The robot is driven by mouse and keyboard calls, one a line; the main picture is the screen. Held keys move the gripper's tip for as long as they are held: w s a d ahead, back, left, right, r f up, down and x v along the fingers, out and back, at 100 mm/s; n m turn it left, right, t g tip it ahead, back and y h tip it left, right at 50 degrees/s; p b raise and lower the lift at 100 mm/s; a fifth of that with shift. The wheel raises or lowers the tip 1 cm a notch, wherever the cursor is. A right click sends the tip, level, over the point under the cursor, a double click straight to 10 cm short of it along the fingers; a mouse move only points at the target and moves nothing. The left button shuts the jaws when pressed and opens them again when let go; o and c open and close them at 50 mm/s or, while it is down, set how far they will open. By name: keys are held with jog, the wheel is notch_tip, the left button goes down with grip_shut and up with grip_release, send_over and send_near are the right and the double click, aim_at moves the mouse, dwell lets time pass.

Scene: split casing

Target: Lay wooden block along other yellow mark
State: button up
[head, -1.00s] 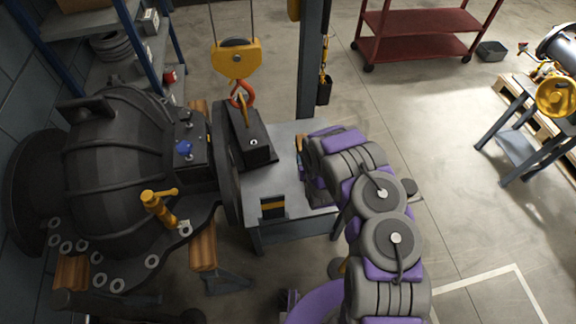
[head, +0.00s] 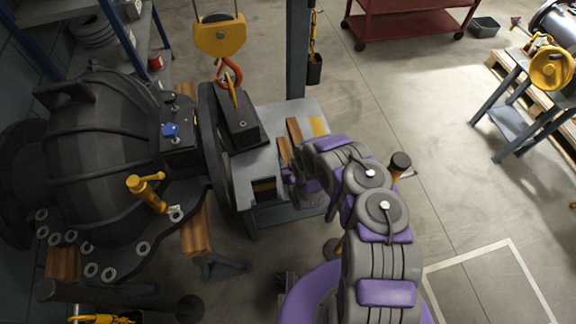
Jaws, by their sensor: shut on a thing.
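My gripper (head: 290,174) is low over the right part of the grey bench (head: 270,216), mostly hidden by my own arm. It is shut on a wooden block (head: 284,152), whose far end shows beyond the gripper. Whether this block touches the bench top is hard to tell. A second wooden piece (head: 294,130) shows just behind it, toward the back right. A yellow mark (head: 318,126) lies on the bench top at the back right, to the right of the wood.
The large dark casing (head: 100,140) stands on wooden supports at left. A grey post (head: 298,50) rises behind the bench.

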jog(key=shift+s+d+f+b, duration=0.1)
jog(key=shift+d+f+b, duration=0.1)
jog(key=shift+f, duration=0.45)
jog(key=shift+d+f+b, duration=0.1)
jog(key=shift+d+f, duration=0.1)
jog(key=shift+f, duration=0.4)
jog(key=shift+a, duration=0.45)
jog(key=o, duration=1)
jog(key=shift+a, duration=0.25)
jog(key=shift+o, duration=0.2)
jog(key=shift+d+r, duration=0.15)
jog(key=shift+d, duration=0.3)
jog(key=shift+s+d+r, duration=0.1)
jog(key=shift+s+d, duration=0.05)
jog(key=shift+s, duration=0.1)
jog(key=p+v, duration=0.4)
jog(key=v, duration=0.7)
jog(key=shift+s, duration=0.1)
